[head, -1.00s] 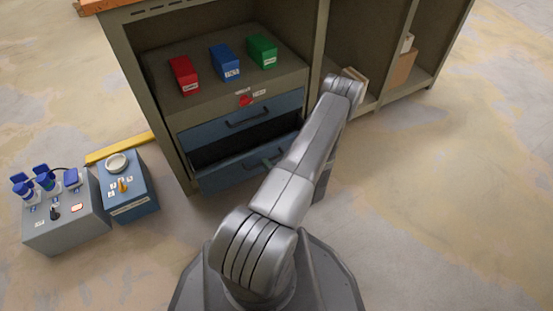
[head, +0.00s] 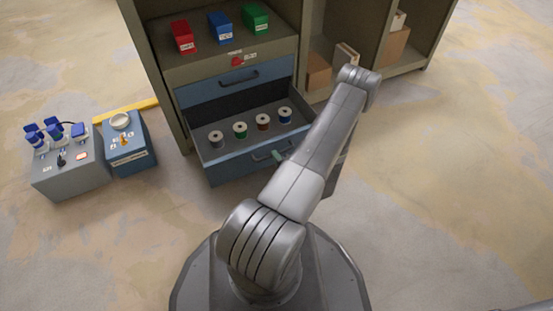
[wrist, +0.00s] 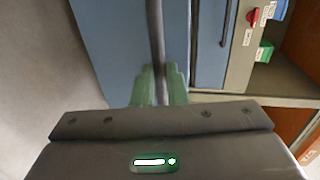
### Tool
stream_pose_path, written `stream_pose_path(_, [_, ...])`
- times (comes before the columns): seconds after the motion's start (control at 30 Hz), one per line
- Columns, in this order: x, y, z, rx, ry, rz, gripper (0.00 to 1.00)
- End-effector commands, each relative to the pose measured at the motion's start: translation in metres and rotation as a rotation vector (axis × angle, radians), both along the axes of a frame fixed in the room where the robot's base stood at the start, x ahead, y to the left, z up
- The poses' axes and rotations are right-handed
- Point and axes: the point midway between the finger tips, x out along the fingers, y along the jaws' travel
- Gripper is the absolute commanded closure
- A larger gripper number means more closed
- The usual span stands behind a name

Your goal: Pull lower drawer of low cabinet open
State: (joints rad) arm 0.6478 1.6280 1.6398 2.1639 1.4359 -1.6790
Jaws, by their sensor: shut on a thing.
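The low cabinet (head: 150,75) stands ahead of me with two blue drawers. Its lower drawer (head: 228,170) is pulled well out, and several spools (head: 240,130) stand in a row inside it. The upper drawer (head: 210,92) is shut. My gripper (head: 280,156) is at the right part of the lower drawer's front, mostly hidden behind my arm in the head view. In the wrist view, the green fingers of my gripper (wrist: 160,84) are shut on the dark bar handle (wrist: 156,35) of the lower drawer.
Red (head: 182,36), blue (head: 220,28) and green (head: 256,19) boxes stand on the cabinet's shelf. A grey socket box (head: 68,178) and a blue box (head: 128,150) with a dial sit on the floor at left, near a yellow bar (head: 125,111). Floor at right is clear.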

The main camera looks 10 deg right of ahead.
Motion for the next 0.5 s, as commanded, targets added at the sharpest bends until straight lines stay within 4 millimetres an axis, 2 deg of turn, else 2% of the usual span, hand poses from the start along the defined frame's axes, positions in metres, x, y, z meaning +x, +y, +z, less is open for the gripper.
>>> stream_pose_path(0.4, [0.0004,-0.0005,-0.0002,-0.001,0.000,-0.001,1.00])
stream_pose_path(0.43, [0.0004,-0.0005,-0.0002,-0.001,0.000,-0.001,0.82])
stream_pose_path(0.5, [0.0004,-0.0005,-0.0001,-0.001,0.000,-0.001,0.68])
